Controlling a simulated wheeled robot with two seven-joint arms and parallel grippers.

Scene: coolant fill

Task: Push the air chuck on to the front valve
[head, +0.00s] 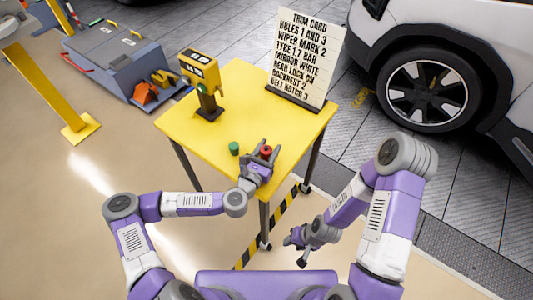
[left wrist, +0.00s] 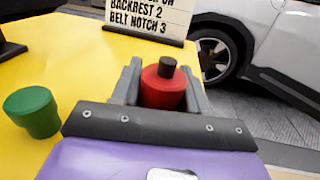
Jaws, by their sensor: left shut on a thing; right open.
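My left gripper (head: 262,157) is over the front edge of the yellow table. It is shut on a red cylinder with a black top (left wrist: 162,88), which stands upright between the fingers in the left wrist view. I cannot tell whether this is the air chuck. My right gripper (head: 294,249) is open and empty, low in front of the table and to the right. The white car's wheel (head: 430,92) is at the upper right, well apart from both grippers. I cannot make out a valve on it.
The yellow table (head: 240,105) carries a green cylinder (head: 234,148), a yellow device on a dark stand (head: 200,72) and a trim card (head: 306,55) reading "TYRE 1.7 BAR". The floor between table and car is clear.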

